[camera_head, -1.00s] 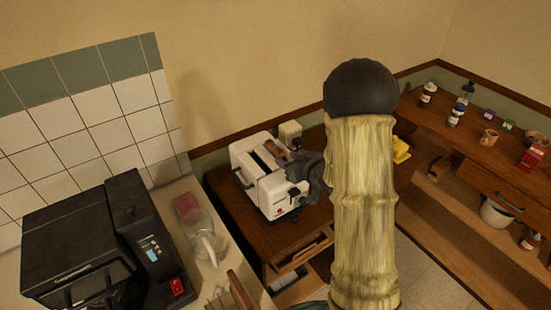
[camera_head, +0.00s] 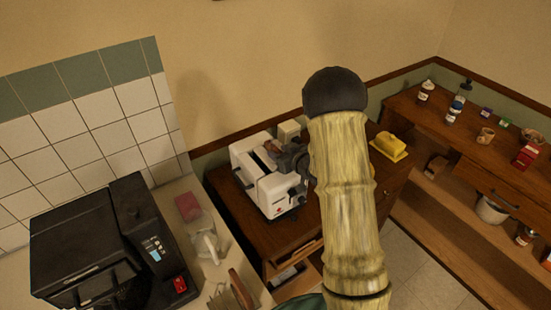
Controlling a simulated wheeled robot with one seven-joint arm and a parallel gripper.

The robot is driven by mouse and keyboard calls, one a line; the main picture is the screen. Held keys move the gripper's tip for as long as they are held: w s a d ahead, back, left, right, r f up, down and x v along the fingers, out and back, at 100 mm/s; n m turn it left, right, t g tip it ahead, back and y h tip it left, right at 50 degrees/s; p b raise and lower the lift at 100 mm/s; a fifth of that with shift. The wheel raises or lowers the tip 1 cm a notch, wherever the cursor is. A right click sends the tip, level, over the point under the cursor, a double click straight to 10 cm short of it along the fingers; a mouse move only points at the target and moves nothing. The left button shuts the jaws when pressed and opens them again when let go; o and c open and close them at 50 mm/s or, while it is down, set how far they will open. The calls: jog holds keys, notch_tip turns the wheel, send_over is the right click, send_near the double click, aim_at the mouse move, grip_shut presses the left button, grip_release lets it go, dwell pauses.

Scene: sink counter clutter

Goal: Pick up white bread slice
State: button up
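A white toaster (camera_head: 250,160) stands on the brown wooden cabinet in the middle. A small brown piece (camera_head: 272,149) shows at its top slot; it may be the bread slice's crust, but I cannot tell. No white bread slice shows clearly elsewhere. My gripper (camera_head: 292,162) is a dark shape at the right side of the toaster's top, close to the brown piece. My forearm hides much of it, so its fingers cannot be made out, nor whether it touches anything.
A black machine (camera_head: 85,245) and a glass jug (camera_head: 207,246) stand on the left counter. A yellow butter dish (camera_head: 391,143) sits right of my arm. Bottles and a red box (camera_head: 527,156) are on the right counter.

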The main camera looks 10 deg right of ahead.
jog(key=shift+c, duration=0.5)
grip_shut()
jog(key=shift+r, duration=0.15)
notch_tip(320, 180, up, 10)
jog(key=shift+f+b, duration=0.1)
jog(key=shift+b, duration=0.9)
